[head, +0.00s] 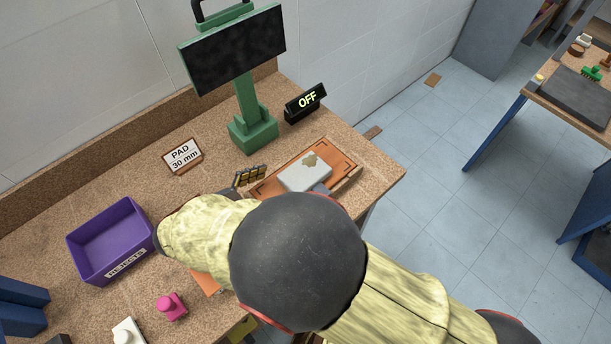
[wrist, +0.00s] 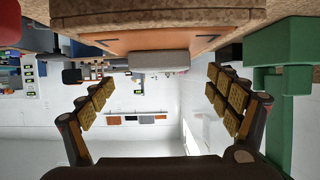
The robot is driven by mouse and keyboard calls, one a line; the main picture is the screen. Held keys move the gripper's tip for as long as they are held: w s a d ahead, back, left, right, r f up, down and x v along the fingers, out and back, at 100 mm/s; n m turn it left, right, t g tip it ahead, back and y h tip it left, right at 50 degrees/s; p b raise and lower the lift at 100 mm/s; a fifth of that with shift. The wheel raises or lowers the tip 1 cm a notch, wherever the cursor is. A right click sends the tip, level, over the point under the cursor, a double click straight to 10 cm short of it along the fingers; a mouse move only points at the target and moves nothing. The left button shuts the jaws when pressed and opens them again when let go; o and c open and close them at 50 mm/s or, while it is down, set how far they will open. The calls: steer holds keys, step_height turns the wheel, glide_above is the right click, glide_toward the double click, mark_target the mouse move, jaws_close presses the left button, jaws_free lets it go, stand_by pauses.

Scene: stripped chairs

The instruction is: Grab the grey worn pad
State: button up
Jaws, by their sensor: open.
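The grey worn pad (head: 303,174) is a pale block with a brown stain on top. It lies on an orange-brown board (head: 345,164) on the worktable. In the wrist view, which looks upside down, the pad (wrist: 160,64) shows as a grey block at the upper middle. My gripper (wrist: 160,82) is open, with one padded finger on each side of the pad's line and nothing between them. In the head view one yellow-and-black finger of my gripper (head: 250,177) shows left of the pad; my arm hides most of the rest.
A green stand with a dark screen (head: 235,50) and an OFF sign (head: 306,102) stand behind the board. A PAD 30 mm card (head: 183,156) is to the left. A purple rejects bin (head: 110,240) and a pink knobbed piece (head: 171,306) lie further left.

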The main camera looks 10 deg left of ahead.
steer(key=b+x, duration=0.2)
steer(key=x, duration=0.2)
steer(key=shift+w+d+f, duration=0.1)
steer(key=shift+w+d, duration=0.1)
steer(key=shift+w, duration=0.05)
steer(key=shift+c, duration=0.6)
steer(key=c, duration=1.1)
